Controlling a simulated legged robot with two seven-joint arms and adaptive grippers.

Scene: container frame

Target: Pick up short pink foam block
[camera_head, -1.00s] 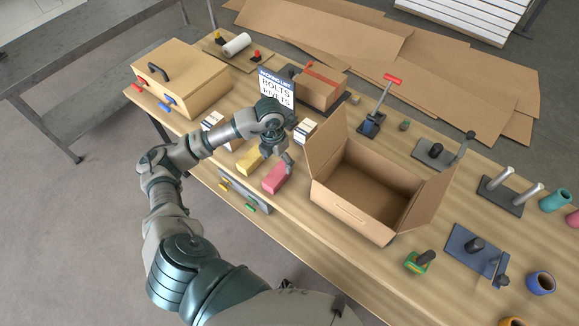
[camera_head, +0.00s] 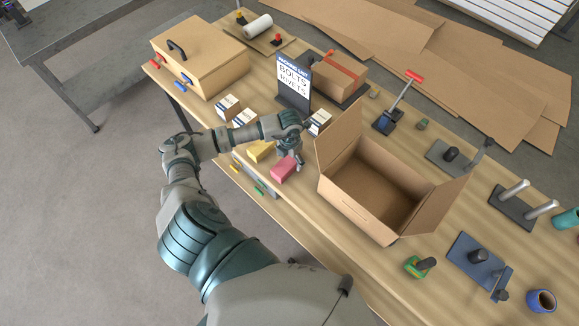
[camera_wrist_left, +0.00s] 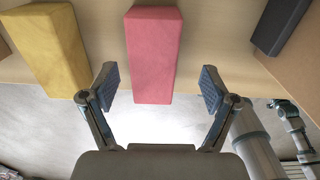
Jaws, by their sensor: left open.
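The pink foam block (camera_head: 284,169) lies on the workbench near its front edge, left of the open cardboard box. My left gripper (camera_head: 292,158) is just above and behind the block in the head view and covers part of it. In the left wrist view the pink block (camera_wrist_left: 153,55) lies ahead, centred between the two spread fingers of my left gripper (camera_wrist_left: 160,88). The fingers are open, with a gap on each side of the block. A yellow foam block (camera_head: 260,151) lies left of the pink one; it also shows in the left wrist view (camera_wrist_left: 48,45).
The open cardboard box (camera_head: 345,205) stands close to the right of the pink block. A lidded cardboard case (camera_head: 205,65) is at the far left.

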